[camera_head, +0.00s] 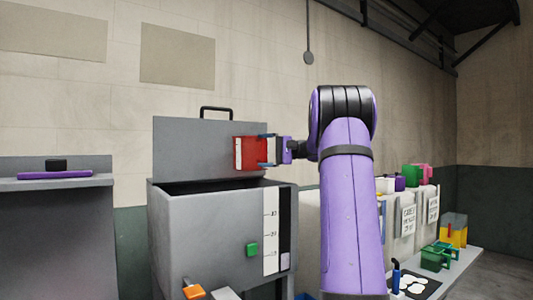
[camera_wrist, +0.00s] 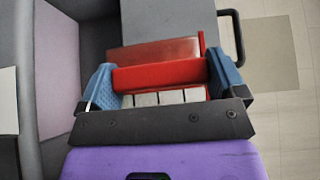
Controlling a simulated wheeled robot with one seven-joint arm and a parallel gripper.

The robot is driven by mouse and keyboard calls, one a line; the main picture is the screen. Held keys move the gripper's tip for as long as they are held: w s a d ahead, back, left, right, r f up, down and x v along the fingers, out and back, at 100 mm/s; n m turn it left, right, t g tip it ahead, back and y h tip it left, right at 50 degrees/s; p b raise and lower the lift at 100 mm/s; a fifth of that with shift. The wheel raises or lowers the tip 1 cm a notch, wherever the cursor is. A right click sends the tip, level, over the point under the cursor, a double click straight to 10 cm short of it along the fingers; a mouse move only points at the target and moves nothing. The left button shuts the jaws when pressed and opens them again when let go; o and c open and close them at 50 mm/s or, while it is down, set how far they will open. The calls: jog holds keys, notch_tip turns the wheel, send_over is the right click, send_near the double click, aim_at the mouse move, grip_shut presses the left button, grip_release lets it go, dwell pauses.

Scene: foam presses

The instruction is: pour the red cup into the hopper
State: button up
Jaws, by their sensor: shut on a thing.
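The red cup (camera_head: 250,154) is held in the air above the grey hopper (camera_head: 185,235), in front of its raised lid. A pale strip shows along the cup's left side. My gripper (camera_head: 268,150) comes from the right, its blue fingers shut on the cup. In the wrist view the fingers clasp a red bar of the cup (camera_wrist: 160,74), with the red body beyond it. The cup's mouth and contents are not clearly visible, nor is any stream falling. The hopper's open top shows dark inside below the cup; a purple-grey hollow (camera_wrist: 55,75) shows in the wrist view.
The hopper lid (camera_head: 180,145) stands upright behind, with a black handle (camera_head: 216,108). A green button (camera_head: 252,249) and an orange knob (camera_head: 194,291) are on the hopper's front. A grey cabinet (camera_head: 60,230) stands left. Coloured cups and bins (camera_head: 435,257) stand right.

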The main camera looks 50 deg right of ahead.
aim_at(264, 141)
jog(key=shift+r, duration=0.1)
dwell(0.3)
jog(key=shift+r, duration=1.45)
